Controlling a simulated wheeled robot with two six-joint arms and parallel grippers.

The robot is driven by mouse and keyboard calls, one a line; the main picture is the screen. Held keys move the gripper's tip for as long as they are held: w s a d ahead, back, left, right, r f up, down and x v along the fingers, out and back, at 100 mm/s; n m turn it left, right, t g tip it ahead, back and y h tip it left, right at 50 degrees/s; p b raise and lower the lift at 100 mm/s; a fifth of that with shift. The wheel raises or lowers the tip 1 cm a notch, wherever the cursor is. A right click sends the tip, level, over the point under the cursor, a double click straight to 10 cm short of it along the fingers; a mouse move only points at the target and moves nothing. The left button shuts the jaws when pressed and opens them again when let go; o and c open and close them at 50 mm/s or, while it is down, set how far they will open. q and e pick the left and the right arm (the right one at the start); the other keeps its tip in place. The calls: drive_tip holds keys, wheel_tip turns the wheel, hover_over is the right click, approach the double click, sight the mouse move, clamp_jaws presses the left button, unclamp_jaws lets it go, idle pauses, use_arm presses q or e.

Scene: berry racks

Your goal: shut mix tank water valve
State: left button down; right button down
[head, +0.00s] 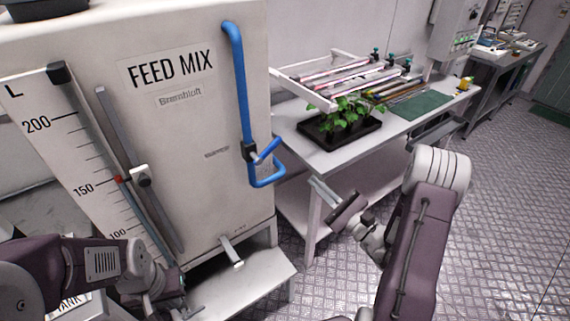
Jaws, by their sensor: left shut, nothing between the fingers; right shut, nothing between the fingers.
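The mix tank (200,120) is a large pale box labelled FEED MIX, at the left in the head view. A blue water pipe (238,80) runs down its front near the right edge and bends into a hook low down. The water valve (249,151) is a dark body on this pipe. Its blue lever (268,148) sticks out to the right, slanting across the pipe line. My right gripper (322,190) is shut and empty, below and right of the lever, apart from it. My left gripper (178,302) is shut low at the left, in front of the tank's lower part, its fingertips hard to make out.
A level scale (75,140) with a red marker and a slider are on the tank's left. A grey spout (231,252) juts out below. A white table (330,160) behind holds a black tray of plants (340,130) and a rack. Metal floor is open at the right.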

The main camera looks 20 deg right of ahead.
drive_tip(key=shift+a+r, duration=0.15)
drive_tip(key=shift+a, duration=0.05)
drive_tip(key=w+a+r+p, duration=0.3)
drive_tip(key=w+a+r, duration=0.2)
drive_tip(key=w, duration=0.3)
drive_tip(key=shift+a+r+p, duration=0.25)
drive_tip(key=shift+a+p, duration=0.1)
drive_tip(key=shift+a, duration=0.4)
drive_tip(key=shift+d, duration=0.2)
